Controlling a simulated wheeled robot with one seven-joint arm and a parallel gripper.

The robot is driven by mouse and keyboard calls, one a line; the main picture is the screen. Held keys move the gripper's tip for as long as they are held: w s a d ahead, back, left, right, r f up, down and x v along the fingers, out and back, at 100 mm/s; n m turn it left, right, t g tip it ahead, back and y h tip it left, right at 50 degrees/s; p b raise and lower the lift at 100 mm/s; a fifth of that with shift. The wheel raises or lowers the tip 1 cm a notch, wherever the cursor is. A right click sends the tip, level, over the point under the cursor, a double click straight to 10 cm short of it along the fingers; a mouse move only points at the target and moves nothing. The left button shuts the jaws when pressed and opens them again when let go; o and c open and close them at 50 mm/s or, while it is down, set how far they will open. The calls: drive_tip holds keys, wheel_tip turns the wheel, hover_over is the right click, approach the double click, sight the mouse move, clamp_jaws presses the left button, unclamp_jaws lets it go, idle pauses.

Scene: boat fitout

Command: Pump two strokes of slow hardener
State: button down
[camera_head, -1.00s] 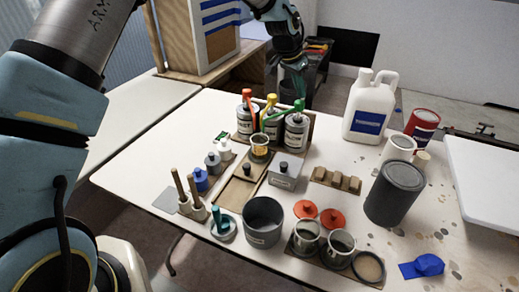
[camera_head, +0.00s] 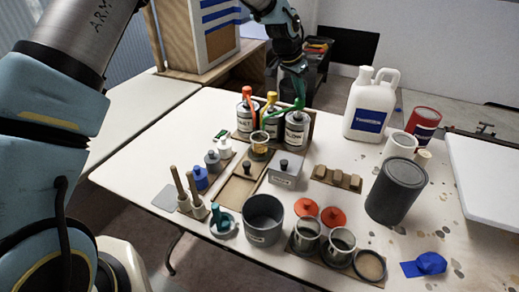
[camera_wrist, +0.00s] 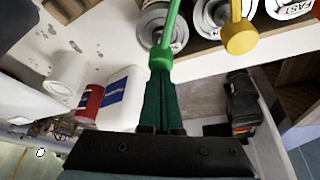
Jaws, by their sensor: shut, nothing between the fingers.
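Three grey cans with pump heads stand in a wooden rack at the back of the table: red (camera_head: 247,96), yellow (camera_head: 270,98) and green (camera_head: 299,104). The can under the green pump (camera_head: 297,130) has a label too small to read. In the wrist view a FAST label (camera_wrist: 307,5) shows on the can farthest from the green pump (camera_wrist: 161,58). My gripper (camera_wrist: 161,75) is shut and empty, its fingertips right at the green pump head; I cannot tell if they touch. A small clear cup (camera_head: 259,146) with amber contents stands in front of the yellow pump.
A white jug (camera_head: 370,105), a red can (camera_head: 423,122) and a dark grey can (camera_head: 396,190) stand to the right. A grey box (camera_head: 285,170), an open grey pot (camera_head: 263,222) and small bottles (camera_head: 201,178) stand in front. The table's left part is clear.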

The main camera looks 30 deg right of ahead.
drive_tip(key=shift+f+b, duration=0.65)
drive_tip(key=shift+f, duration=0.65)
drive_tip(key=shift+r, duration=0.25)
drive_tip(key=shift+r+p, duration=1.15)
drive_tip(key=shift+r, duration=0.65)
drive_tip(key=shift+r, duration=0.1)
drive_tip(key=shift+r+p, duration=0.95)
drive_tip(key=shift+r, duration=0.55)
